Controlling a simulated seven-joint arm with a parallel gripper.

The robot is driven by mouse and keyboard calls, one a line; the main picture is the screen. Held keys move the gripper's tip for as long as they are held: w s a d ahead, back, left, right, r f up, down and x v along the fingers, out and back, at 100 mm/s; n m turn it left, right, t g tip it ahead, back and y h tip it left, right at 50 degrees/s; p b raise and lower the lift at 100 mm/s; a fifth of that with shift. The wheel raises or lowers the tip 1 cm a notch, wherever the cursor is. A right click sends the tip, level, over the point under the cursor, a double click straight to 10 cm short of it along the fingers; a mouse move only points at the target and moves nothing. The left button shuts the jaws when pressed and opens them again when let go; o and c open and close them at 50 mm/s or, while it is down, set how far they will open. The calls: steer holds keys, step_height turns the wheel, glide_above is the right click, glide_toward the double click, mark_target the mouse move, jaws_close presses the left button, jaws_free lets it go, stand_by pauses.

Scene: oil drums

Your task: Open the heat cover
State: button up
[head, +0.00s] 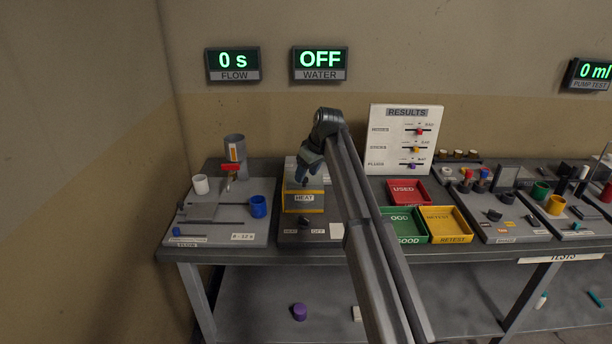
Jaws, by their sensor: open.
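The heat cover (304,202) is a box with yellow edging and a white HEAT label on its front. It stands on a dark grey base at the left of the bench, and it looks closed. My gripper (303,178) is directly over the top of the cover, pointing down. It is open and nothing shows between its fingers. I cannot tell whether the fingertips touch the cover. A small dark knob (304,221) sits in front of the cover, beside HEAT and OFF labels.
The flow station with a blue cup (258,207), white cup (200,185) and red-handled funnel (233,168) is close on the left. The results board (404,125) stands behind.

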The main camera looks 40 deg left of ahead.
steer(key=shift+x, duration=0.85)
steer(key=shift+c, duration=0.4)
jaws_close()
